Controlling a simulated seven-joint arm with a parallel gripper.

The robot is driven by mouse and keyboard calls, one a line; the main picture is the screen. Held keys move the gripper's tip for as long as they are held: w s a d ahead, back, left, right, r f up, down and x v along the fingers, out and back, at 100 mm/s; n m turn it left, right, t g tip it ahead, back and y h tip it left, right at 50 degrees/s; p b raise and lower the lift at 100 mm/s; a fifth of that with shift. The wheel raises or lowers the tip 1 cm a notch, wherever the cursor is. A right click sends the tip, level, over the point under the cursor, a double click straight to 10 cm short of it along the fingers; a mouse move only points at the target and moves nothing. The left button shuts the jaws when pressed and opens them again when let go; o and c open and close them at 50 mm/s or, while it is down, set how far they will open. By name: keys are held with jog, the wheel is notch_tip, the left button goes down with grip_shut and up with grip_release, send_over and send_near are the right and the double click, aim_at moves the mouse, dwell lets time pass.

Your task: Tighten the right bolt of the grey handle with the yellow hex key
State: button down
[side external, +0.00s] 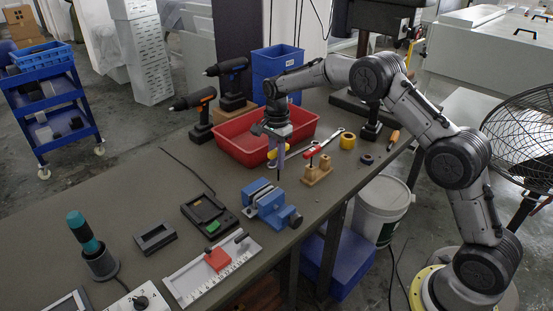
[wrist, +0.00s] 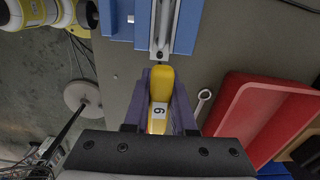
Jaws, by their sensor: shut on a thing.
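My gripper (side external: 282,160) is shut on the yellow hex key and holds it above the bench, between the blue vise and the red tray. In the wrist view the yellow handle of the hex key (wrist: 161,84), with a white numbered label, sits between my purple fingers (wrist: 160,103). Its metal shaft is not clear there.
A blue vise (side external: 268,203) stands in front of my gripper. A red tray (side external: 240,148) is behind it. A wooden block (side external: 316,172) with a red-handled tool and a wrench (wrist: 203,97) are close by.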

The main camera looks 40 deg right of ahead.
jog(key=n, duration=1.7)
jog(key=shift+s+d+n, duration=0.35)
jog(key=shift+s+n, duration=0.05)
jog(key=shift+f, duration=0.1)
jog(key=shift+f, duration=1.6)
jog(key=shift+f, duration=0.35)
